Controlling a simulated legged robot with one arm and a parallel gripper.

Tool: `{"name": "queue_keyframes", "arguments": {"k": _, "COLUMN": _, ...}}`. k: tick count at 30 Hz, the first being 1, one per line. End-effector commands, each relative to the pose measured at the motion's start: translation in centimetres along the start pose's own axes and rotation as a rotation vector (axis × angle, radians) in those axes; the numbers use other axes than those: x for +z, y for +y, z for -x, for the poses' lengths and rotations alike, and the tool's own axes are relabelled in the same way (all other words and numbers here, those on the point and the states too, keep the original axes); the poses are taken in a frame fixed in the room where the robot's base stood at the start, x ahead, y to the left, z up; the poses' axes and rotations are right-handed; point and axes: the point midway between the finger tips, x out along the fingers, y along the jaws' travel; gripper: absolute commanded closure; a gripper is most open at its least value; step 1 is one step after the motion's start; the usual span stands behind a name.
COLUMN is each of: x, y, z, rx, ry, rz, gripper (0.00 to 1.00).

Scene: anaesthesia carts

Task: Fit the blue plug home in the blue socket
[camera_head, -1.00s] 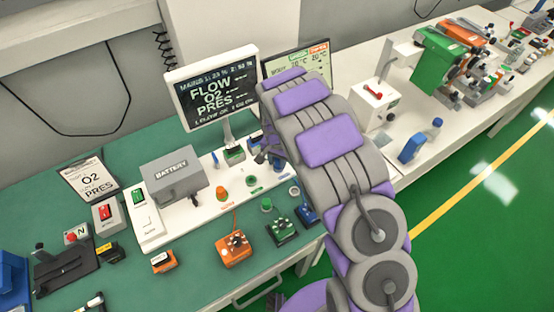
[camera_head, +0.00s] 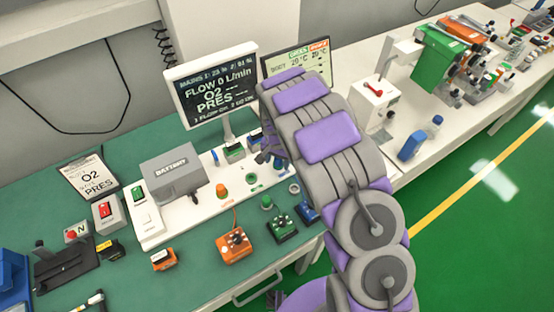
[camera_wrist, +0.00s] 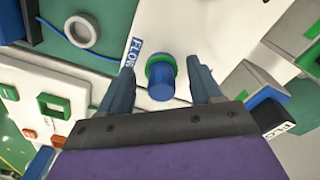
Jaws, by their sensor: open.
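In the wrist view a blue cylindrical plug (camera_wrist: 160,83) with a green band around it stands by a FLOW label on the white panel (camera_wrist: 190,25). My gripper (camera_wrist: 164,74) is open, with one finger on each side of the plug and visible gaps between. I cannot tell whether the plug is seated in anything. I cannot make out the blue socket for certain.
A monitor (camera_head: 213,85) stands behind the panel, and a grey battery box (camera_head: 172,174) sits to the left. Orange (camera_head: 235,246), green (camera_head: 281,229) and blue (camera_head: 307,212) blocks lie in front. A grey ring (camera_wrist: 82,32) lies near the panel's edge.

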Motion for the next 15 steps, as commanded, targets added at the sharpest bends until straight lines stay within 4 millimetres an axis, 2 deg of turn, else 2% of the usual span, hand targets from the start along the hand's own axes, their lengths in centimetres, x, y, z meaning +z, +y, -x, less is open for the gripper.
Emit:
{"name": "queue_keyframes", "arguments": {"k": 5, "x": 0.0, "y": 0.0, "z": 0.2, "rx": 0.000, "ry": 0.001, "rz": 0.000, "gripper": 0.36}}
{"name": "queue_keyframes", "arguments": {"k": 8, "x": -0.1, "y": -0.1, "z": 1.1, "rx": -0.002, "ry": 0.002, "rz": 0.000, "gripper": 0.36}}
{"name": "queue_keyframes", "arguments": {"k": 11, "x": -0.1, "y": -0.1, "z": 2.6, "rx": -0.002, "ry": 0.003, "rz": 0.000, "gripper": 0.36}}
{"name": "queue_keyframes", "arguments": {"k": 15, "x": -0.1, "y": -0.1, "z": 5.7, "rx": -0.002, "ry": 0.004, "rz": 0.000, "gripper": 0.36}}
